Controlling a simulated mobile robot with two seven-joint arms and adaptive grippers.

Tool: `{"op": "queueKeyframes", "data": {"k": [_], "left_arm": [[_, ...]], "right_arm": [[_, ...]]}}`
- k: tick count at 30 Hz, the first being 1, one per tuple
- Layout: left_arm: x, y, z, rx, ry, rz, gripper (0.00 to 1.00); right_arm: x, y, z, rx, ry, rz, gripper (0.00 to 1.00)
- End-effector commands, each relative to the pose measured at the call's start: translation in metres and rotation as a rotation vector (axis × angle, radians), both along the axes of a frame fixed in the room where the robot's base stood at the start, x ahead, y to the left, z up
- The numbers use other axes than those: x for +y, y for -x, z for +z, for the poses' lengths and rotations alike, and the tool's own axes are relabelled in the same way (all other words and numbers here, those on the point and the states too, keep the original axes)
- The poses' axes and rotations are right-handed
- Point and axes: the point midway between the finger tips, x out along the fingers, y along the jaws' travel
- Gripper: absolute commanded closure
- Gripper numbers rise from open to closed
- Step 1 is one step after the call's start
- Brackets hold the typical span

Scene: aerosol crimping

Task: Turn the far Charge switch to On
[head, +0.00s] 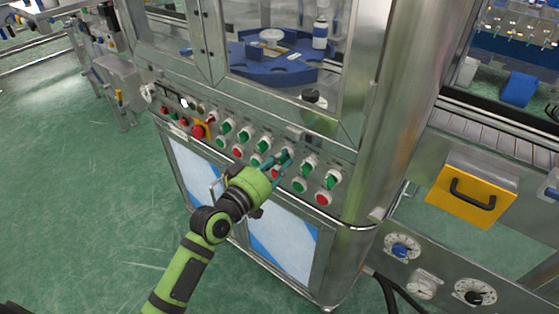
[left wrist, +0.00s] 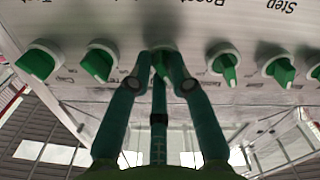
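A row of green rotary switches with white collars runs along the sloped steel panel in the head view. My left gripper (head: 284,161) reaches this row at the third switch (head: 287,154) from the right end. In the left wrist view, its fingers (left wrist: 161,75) close in on both sides of that switch's green knob (left wrist: 162,62). They appear to grip it, and they partly hide it. Neighbouring knobs (left wrist: 98,63) and (left wrist: 224,64) show on either side. The Charge label and On marks cannot be read. My right gripper is not in view.
A red emergency knob (head: 198,131) sits at the panel's left. A black knob (head: 314,97) stands above the row. Open green floor (head: 90,200) lies at left.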

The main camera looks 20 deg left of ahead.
Motion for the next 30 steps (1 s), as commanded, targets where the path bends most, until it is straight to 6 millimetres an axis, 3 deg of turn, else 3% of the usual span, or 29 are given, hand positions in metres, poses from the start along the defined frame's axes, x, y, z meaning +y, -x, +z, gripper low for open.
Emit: {"op": "queueKeyframes", "data": {"k": [16,30], "left_arm": [[0.0,0.0,0.0,-0.026,-0.072,-0.001,1.0],[0.0,0.0,0.001,-0.158,-0.437,-0.002,1.0]], "right_arm": [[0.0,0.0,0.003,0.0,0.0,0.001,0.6],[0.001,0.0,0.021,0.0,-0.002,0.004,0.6]]}}
